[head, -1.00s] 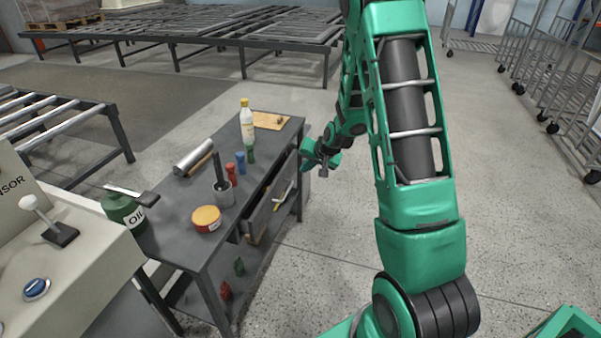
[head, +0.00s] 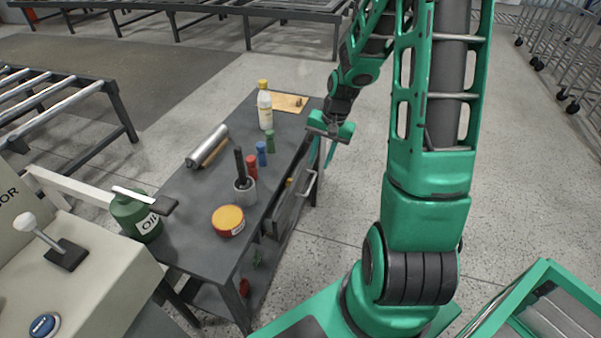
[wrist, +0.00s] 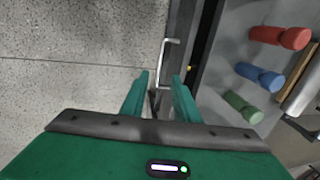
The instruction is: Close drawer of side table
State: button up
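The dark grey side table (head: 185,215) stands left of my arm in the head view. Its drawer (head: 292,208), on the side facing right, is partly open; a gap with something yellow inside shows between drawer front and tabletop. The metal handle (head: 311,186) is on the drawer front. My gripper (head: 324,152) is at the table's far right edge, pointing down near the handle. In the wrist view, my gripper (wrist: 160,76) has its fingers apart, with the handle (wrist: 165,62) showing between and beyond the tips. I cannot tell whether they touch it.
On the tabletop are a bottle (head: 265,108), a metal roll (head: 208,146), small red, blue and green items, a cup (head: 245,190), an orange tin (head: 228,220) and a green oil can (head: 136,218). A control console (head: 70,270) stands at left.

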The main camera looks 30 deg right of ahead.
aim_at(311, 184)
jog(key=f, duration=0.3)
jog(key=w+a+f, duration=0.1)
jog(key=f, duration=0.6)
jog(key=shift+w+a+f, duration=0.2)
jog(key=shift+w+f, duration=0.05)
jog(key=shift+w, duration=0.1)
jog(key=shift+c, duration=0.3)
grip_shut()
